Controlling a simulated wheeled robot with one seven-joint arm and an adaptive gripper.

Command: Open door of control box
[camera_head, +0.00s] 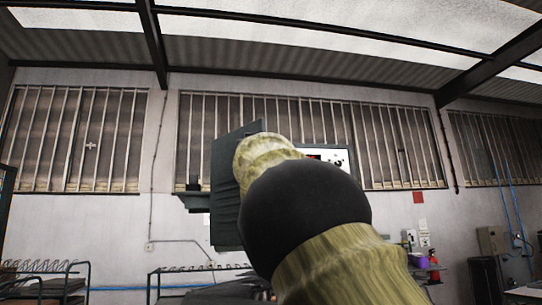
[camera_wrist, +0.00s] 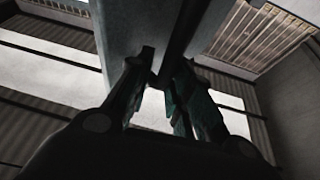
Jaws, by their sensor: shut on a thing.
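The control box (camera_head: 338,153) shows in the head view as a pale panel with red and dark marks, partly hidden behind my arm. Its door (camera_head: 226,205) is a dark grey panel, standing swung out to the left of the box face. My gripper is hidden behind my arm in the head view. In the wrist view my gripper (camera_wrist: 163,72) is at the edge of a grey panel, which appears to be the door (camera_wrist: 128,28), with its fingers closed around it. The exact contact is dark and hard to make out.
A metal rack (camera_head: 45,282) stands at the lower left. A low table (camera_head: 180,272) is below the door. A red extinguisher (camera_head: 434,268) and a grey wall box (camera_head: 494,240) are at the right. Barred windows (camera_head: 75,140) line the wall behind.

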